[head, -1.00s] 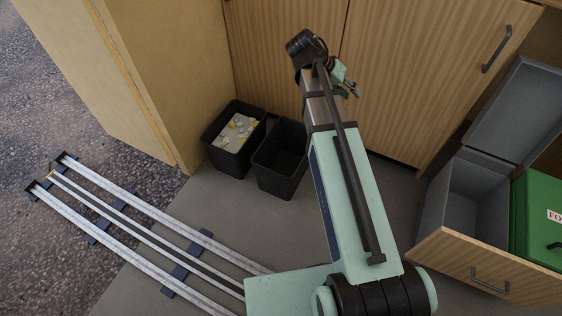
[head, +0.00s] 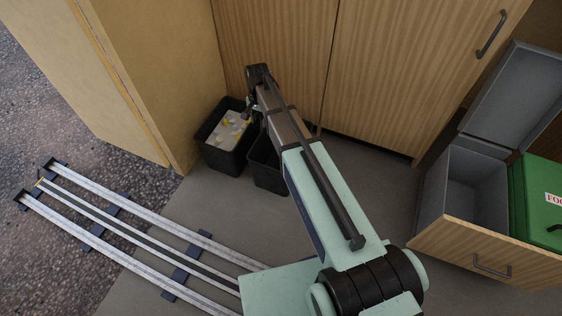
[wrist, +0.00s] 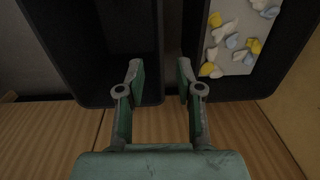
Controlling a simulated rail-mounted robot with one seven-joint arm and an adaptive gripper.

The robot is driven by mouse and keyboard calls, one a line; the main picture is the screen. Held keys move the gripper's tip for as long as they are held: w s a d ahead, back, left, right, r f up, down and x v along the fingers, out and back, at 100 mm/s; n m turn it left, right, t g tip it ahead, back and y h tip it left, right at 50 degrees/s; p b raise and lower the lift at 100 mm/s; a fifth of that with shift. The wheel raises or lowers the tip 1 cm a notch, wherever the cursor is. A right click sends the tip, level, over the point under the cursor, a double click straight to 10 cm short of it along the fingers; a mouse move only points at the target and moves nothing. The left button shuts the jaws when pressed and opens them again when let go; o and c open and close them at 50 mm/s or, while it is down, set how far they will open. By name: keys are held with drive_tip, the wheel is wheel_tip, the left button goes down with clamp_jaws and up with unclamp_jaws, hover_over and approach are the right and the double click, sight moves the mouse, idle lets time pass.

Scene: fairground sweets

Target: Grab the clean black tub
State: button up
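The clean black tub (head: 268,181) stands on the floor against the wooden cupboard front, partly hidden by my arm in the head view. In the wrist view the clean tub (wrist: 98,98) is at the upper left, dark and empty inside where it shows. A second black tub (head: 222,161), holding a pale layer with yellow, white and bluish bits, stands close beside it on the left; in the wrist view this one is at the upper right. My gripper (wrist: 160,72) is open.
Wooden cupboard doors (head: 370,70) rise behind the tubs, and a tan panel (head: 150,70) stands to the left. An open drawer (head: 480,262) at the right holds a grey lidded box (head: 475,190) and a green box (head: 535,205). The grey floor in front is clear.

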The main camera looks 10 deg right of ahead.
sight(260, 136)
wheel_tip(260, 136, down, 6)
drive_tip(key=shift+w+r+b, duration=0.1)
drive_tip(key=shift+b, duration=0.8)
drive_tip(key=shift+w+f+b, duration=0.1)
drive_tip(key=shift+f+b, duration=1.45)
drive_tip(key=shift+f, duration=1.1)
clamp_jaws()
drive_tip(key=shift+r, duration=0.1)
